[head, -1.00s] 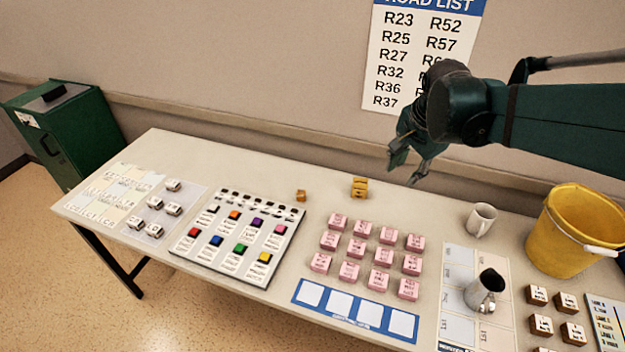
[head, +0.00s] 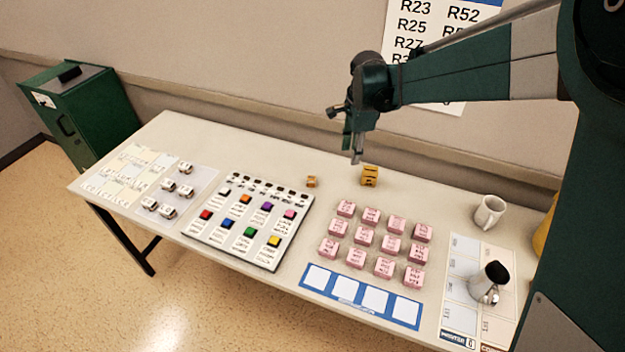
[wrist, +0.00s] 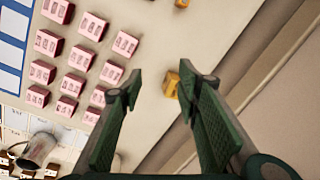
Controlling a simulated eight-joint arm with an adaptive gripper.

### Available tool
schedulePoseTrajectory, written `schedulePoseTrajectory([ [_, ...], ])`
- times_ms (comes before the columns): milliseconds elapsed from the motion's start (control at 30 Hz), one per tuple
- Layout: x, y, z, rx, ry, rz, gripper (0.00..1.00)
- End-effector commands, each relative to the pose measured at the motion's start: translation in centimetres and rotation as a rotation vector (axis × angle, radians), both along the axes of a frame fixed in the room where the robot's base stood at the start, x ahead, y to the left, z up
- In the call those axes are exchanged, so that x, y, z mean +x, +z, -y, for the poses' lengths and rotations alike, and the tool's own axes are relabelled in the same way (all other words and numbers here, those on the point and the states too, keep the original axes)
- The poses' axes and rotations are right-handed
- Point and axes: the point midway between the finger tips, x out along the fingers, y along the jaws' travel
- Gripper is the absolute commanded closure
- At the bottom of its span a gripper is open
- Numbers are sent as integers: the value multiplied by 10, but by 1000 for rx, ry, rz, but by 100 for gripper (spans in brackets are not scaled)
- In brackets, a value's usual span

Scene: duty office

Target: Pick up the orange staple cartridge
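Two small orange-yellow pieces stand at the back of the table; which is the orange staple cartridge I cannot tell for sure. The larger, a yellow-orange block (head: 370,176) with dark marks, stands behind the pink blocks. The smaller, an orange-brown block (head: 312,182), sits to its left. My gripper (head: 356,158) is above the table, just left of and above the larger block in the head view. In the wrist view my gripper (wrist: 158,88) is open and empty, and the larger block (wrist: 171,84) shows between its fingertips. The smaller block (wrist: 182,3) is cut by the top edge.
Several pink blocks (head: 392,244) stand in rows in front, by a blue-edged card (head: 360,299). A board with coloured pieces (head: 250,225) lies left. A white mug (head: 489,212) and a metal jug (head: 487,283) stand right. The wall (head: 250,80) rises close behind the table.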

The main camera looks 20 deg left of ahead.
Motion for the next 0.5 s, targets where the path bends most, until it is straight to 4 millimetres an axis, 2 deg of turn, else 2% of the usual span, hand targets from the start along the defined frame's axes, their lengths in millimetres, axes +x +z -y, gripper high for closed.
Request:
schedulePoseTrajectory([
  [33,3,-7,-12,-2,-14,-8,67],
  [500,11,-80,-105,-27,-187,-88,67],
])
